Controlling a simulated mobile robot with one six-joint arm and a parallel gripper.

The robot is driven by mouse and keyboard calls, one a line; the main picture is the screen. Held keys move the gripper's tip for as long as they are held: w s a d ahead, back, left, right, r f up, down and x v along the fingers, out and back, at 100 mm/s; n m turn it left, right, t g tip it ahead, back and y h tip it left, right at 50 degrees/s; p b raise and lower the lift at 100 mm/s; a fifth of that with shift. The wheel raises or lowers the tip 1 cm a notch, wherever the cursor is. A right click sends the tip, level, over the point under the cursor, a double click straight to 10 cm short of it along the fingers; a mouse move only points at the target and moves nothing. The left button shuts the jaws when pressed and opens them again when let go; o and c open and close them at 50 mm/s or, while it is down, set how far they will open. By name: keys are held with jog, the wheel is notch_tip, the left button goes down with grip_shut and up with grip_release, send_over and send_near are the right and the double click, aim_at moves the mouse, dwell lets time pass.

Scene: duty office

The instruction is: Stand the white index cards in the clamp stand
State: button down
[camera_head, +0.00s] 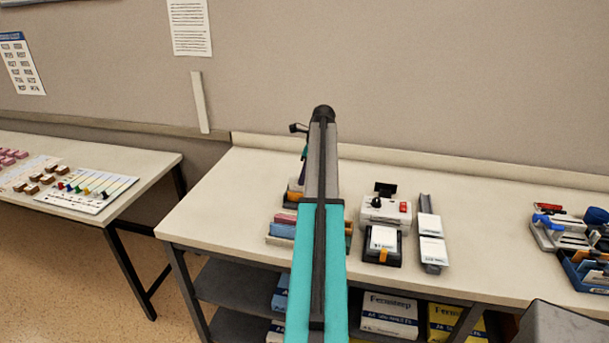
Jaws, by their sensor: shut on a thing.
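My arm reaches up through the middle of the view and over the table. Only a dark wrist part shows left of its far end; the gripper's fingertips and anything between them are hidden behind the arm. White cards lie in a black holder (383,240) right of the arm. Two more white card stacks (430,225) (433,251) lie on a narrow grey rail (426,205). A dark and orange item (295,192) is partly hidden by the arm; I cannot tell whether it is the clamp stand.
Coloured cards (281,230) sit partly behind my arm on the table (480,215). A white device (385,208) stands behind the black holder. A blue tray (580,272) and a clamp-like fixture (562,232) are at far right. The table between rail and fixture is clear.

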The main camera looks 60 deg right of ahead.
jog(key=shift+f+b, duration=0.3)
jog(key=shift+f, duration=1.15)
jog(key=shift+f, duration=0.1)
jog(key=c, duration=1.7)
grip_release()
jog(key=shift+o, duration=0.2)
jog(key=shift+r+p, duration=2.75)
jog(key=shift+r, duration=1.8)
